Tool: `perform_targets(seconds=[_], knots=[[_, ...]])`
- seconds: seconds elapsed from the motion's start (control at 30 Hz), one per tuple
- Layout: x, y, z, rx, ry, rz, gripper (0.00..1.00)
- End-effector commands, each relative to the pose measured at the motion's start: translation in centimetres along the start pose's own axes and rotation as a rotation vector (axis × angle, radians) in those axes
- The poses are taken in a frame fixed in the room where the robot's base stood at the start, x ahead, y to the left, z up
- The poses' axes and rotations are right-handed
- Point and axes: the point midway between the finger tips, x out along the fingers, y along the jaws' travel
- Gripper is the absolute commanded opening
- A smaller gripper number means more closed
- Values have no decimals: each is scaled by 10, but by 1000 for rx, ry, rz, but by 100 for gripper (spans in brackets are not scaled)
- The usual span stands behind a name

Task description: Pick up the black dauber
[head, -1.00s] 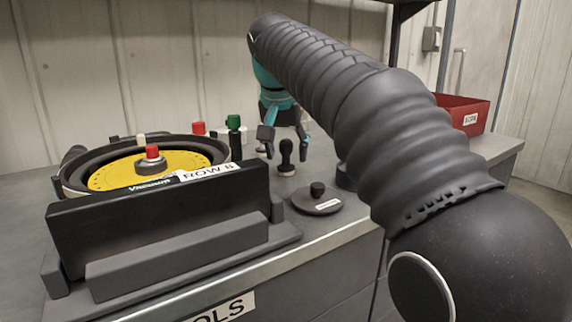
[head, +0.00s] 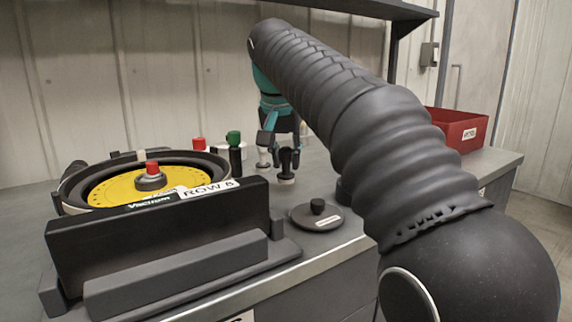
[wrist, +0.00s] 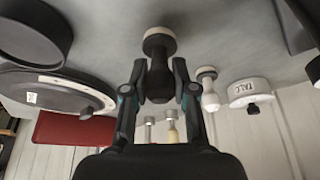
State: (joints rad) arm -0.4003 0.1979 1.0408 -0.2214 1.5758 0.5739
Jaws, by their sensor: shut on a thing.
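The black dauber (head: 286,160) stands upright on the grey bench, with a dark knobbed handle and a pale round pad at its foot. In the wrist view, which is upside down, the dauber (wrist: 160,82) sits between the two fingers. My gripper (wrist: 160,74) is shut on its handle, one fingertip on each side. In the head view my gripper (head: 281,146) reaches down from behind my arm, its fingers at the handle. I cannot tell whether the pad still touches the bench.
A white dauber (head: 263,158) stands just left of the black one; in the wrist view it (wrist: 208,88) is close to a finger, beside a talc tin (wrist: 249,92). A knobbed lid (head: 316,215) lies in front. The seed meter (head: 150,215) stands left, a red bin (head: 461,130) right.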

Motion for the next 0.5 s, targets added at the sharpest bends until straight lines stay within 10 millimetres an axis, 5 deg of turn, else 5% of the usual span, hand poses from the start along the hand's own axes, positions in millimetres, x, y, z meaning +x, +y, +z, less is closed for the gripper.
perform_targets(seconds=[0.13,0.5], knots=[[-20,-1,-10,0,3,-2,0],[-66,81,-26,4,2,0,0]])
